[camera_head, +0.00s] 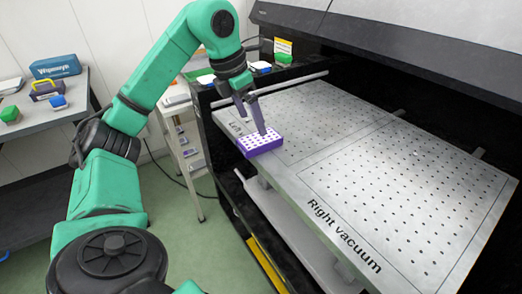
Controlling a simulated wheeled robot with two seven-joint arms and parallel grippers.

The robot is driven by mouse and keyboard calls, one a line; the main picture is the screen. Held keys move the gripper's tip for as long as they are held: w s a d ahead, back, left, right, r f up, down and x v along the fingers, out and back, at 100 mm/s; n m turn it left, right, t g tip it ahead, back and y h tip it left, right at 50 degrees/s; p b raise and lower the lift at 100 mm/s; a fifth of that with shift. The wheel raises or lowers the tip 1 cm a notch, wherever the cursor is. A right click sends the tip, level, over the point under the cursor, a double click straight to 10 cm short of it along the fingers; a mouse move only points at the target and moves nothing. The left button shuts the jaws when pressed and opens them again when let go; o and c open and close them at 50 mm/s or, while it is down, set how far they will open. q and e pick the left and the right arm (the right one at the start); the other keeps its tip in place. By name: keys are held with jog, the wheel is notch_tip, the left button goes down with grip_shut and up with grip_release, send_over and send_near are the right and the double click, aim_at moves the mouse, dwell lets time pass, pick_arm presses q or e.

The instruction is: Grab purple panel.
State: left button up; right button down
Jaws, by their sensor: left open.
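The purple panel (261,146) is a small purple block with a pale, dotted top. It lies at the near left edge of the perforated metal bed (345,150), over the part marked for the left vacuum. My left gripper (258,131) reaches down over the panel from above with its fingers open. The fingertips are at the panel's top; I cannot tell whether they touch it or straddle it. My right gripper is not in view.
The bed's right part, marked "Right vacuum", is clear. A dark printer body (400,40) overhangs the bed's far side. A white shelf cart (185,140) stands behind my arm.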

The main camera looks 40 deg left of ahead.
aim_at(259, 138)
pick_arm(q)
jog(key=b+x, duration=0.1)
jog(key=x, duration=0.6)
jog(key=shift+w+r, duration=0.1)
jog(key=shift+w, duration=0.05)
jog(key=shift+r, duration=0.15)
jog(key=c, duration=1.5)
